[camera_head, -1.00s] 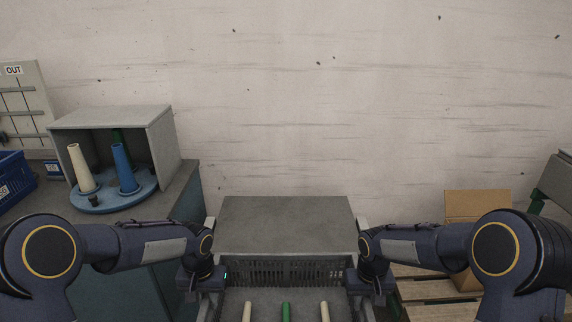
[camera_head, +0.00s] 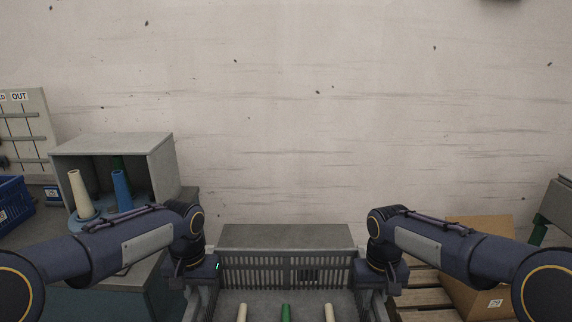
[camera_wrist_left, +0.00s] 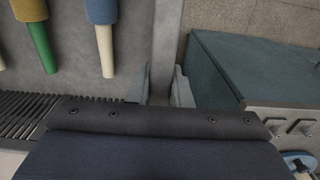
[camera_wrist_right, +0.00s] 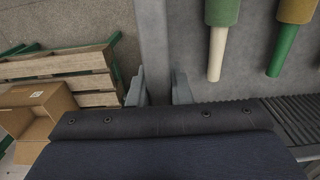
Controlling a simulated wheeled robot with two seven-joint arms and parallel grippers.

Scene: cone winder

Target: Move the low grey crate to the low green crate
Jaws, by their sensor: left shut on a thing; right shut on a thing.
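The low grey crate (camera_head: 250,275) is in front of me at the bottom of the head view, with a slatted far wall. It holds several cones, green and cream ends showing. My left gripper (camera_head: 204,295) is shut on its left side wall, which shows between the fingers in the left wrist view (camera_wrist_left: 160,75). My right gripper (camera_head: 370,295) is shut on its right side wall, also between the fingers in the right wrist view (camera_wrist_right: 156,75). The crate's underside and near end are hidden. I cannot make out a low green crate.
A grey flat-topped block (camera_head: 285,236) stands behind the crate, before the wall. A cabinet at left bears an open grey housing (camera_head: 160,155) with cones on a blue turntable. At right are a wooden pallet (camera_head: 422,285) and a cardboard box (camera_head: 480,235).

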